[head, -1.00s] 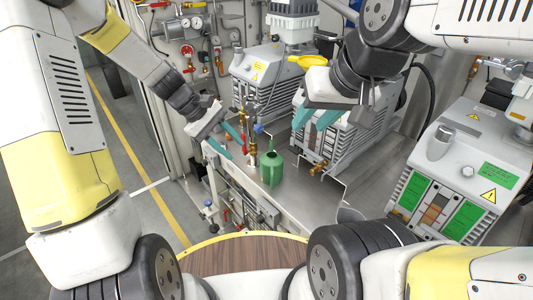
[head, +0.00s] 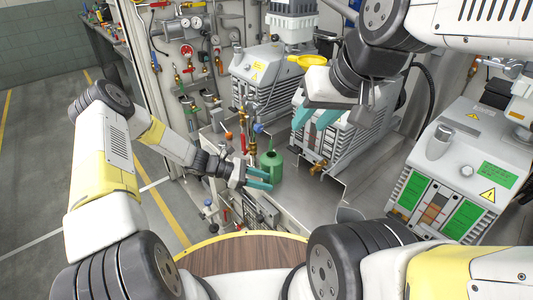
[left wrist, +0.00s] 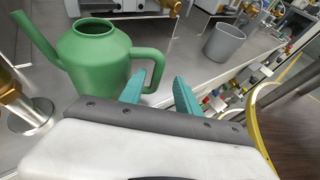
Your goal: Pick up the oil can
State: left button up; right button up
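The green oil can (head: 272,165) stands upright on the grey metal bench, with a long spout and a side handle. It shows large in the left wrist view (left wrist: 95,62), spout to the left and handle to the right. My left gripper (head: 268,180) is open, its teal fingers just in front of the can in the head view. In the left wrist view its fingers (left wrist: 158,92) are apart with nothing between them, close to the handle; whether one touches it I cannot tell. My right gripper (head: 316,120) is open and empty, raised near the pumps.
Vacuum pumps (head: 262,72) stand behind the can. Brass valves and pipes (head: 245,135) rise just left of it. A grey bucket (left wrist: 224,42) shows in the left wrist view. A round wooden tabletop (head: 243,255) with a yellow rim is in front.

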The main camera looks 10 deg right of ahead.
pick_arm(q)
jog(key=x, duration=0.6)
jog(key=shift+w, duration=0.3)
grip_shut()
dwell(1.0)
